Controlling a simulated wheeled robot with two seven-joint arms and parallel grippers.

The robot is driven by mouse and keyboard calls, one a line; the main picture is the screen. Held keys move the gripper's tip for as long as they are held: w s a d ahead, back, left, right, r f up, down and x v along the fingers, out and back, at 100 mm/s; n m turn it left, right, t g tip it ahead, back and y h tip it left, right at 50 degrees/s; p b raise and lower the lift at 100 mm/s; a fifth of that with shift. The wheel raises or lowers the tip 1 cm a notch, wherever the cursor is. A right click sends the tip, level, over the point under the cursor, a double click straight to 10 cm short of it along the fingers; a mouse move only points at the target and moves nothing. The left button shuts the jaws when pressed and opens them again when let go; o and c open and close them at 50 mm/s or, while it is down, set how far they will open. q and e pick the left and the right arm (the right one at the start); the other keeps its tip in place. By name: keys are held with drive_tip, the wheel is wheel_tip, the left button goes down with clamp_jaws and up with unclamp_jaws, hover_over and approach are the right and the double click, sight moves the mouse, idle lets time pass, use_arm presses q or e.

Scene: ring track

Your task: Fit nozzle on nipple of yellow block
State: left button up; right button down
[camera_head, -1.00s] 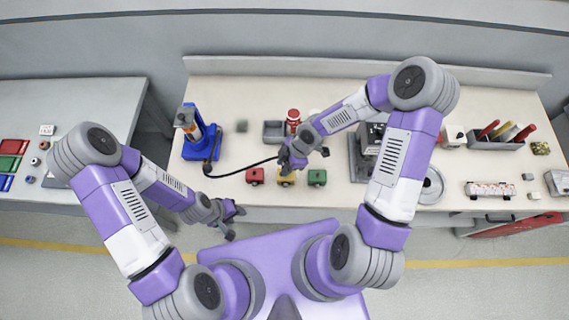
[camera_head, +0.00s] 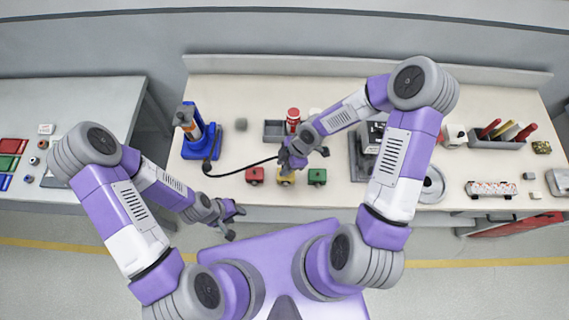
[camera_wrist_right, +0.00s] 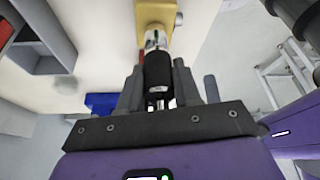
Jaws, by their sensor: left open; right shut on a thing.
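The yellow block (camera_head: 285,179) sits between the red block (camera_head: 255,175) and the green block (camera_head: 317,176) near the table's front edge. My right gripper (camera_head: 290,163) is over it, shut on the black nozzle (camera_wrist_right: 158,72). A black hose (camera_head: 235,171) runs from the nozzle's area left to the blue pump (camera_head: 197,135). In the right wrist view the nozzle's end meets a small pale fitting on the yellow block (camera_wrist_right: 155,12); I cannot tell whether it is seated. My left gripper (camera_head: 236,222) is open and empty, in front of the table.
A grey tray (camera_head: 274,131) and a red-topped canister (camera_head: 293,115) stand behind the right gripper. A dark machine (camera_head: 358,160) stands to the right, with a tool holder (camera_head: 497,143) beyond it. A side table (camera_head: 60,110) stands left across a gap.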

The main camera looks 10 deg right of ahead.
drive_tip(key=c, duration=0.7)
unclamp_jaws()
drive_tip(key=p+v, duration=0.1)
drive_tip(key=v, duration=0.6)
drive_tip(key=shift+d+r+p, duration=0.1)
drive_tip(key=shift+r+p, duration=0.2)
drive_tip(key=shift+p, duration=0.1)
